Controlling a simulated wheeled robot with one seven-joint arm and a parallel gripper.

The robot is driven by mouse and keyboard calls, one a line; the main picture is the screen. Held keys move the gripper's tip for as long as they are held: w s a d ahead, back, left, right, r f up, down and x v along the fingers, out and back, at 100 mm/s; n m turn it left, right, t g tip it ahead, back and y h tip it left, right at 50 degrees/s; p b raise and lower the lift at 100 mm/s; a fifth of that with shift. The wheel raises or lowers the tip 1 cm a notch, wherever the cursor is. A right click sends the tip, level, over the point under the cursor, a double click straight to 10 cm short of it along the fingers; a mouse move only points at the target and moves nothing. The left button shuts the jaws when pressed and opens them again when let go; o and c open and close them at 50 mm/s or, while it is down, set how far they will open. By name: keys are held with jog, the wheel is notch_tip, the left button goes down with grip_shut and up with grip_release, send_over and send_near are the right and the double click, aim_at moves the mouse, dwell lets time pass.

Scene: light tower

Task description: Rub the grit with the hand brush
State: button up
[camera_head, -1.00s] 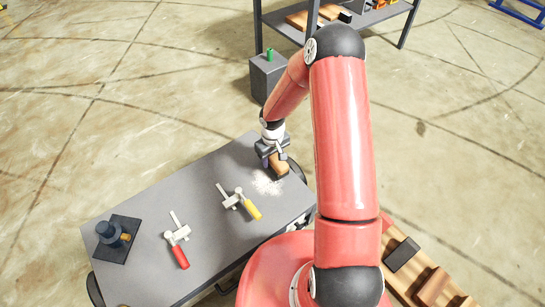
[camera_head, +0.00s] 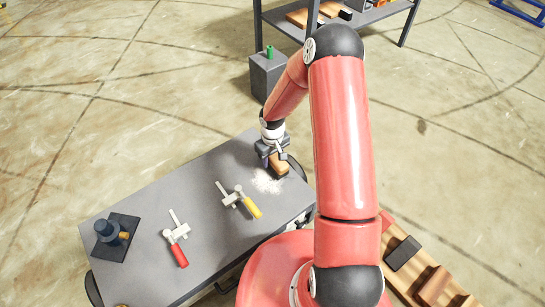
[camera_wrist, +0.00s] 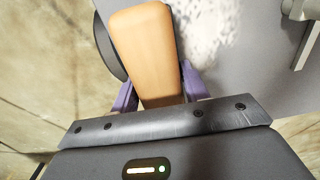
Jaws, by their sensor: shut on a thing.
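The hand brush shows as a wooden block (camera_wrist: 146,45) in the wrist view, and its wooden end also shows in the head view (camera_head: 278,165). My gripper (camera_wrist: 154,98) is shut on it, with a purple finger at each side. In the head view my gripper (camera_head: 272,150) is low over the far right part of the grey table. The grit (camera_head: 267,182) is a pale speckled patch on the table just in front of the brush; it also shows in the wrist view (camera_wrist: 207,28), right of the brush. The bristles are hidden, so I cannot tell whether they touch the table.
On the grey table (camera_head: 150,195) are a yellow-handled clamp (camera_head: 247,205), a red-handled clamp (camera_head: 178,250) and a dark round fixture on a plate (camera_head: 115,235). A grey box (camera_head: 267,75) and a shelf (camera_head: 375,15) stand beyond. The table between the clamps is clear.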

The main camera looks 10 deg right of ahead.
jog(key=shift+f+b, duration=0.3)
jog(key=shift+f, duration=0.1)
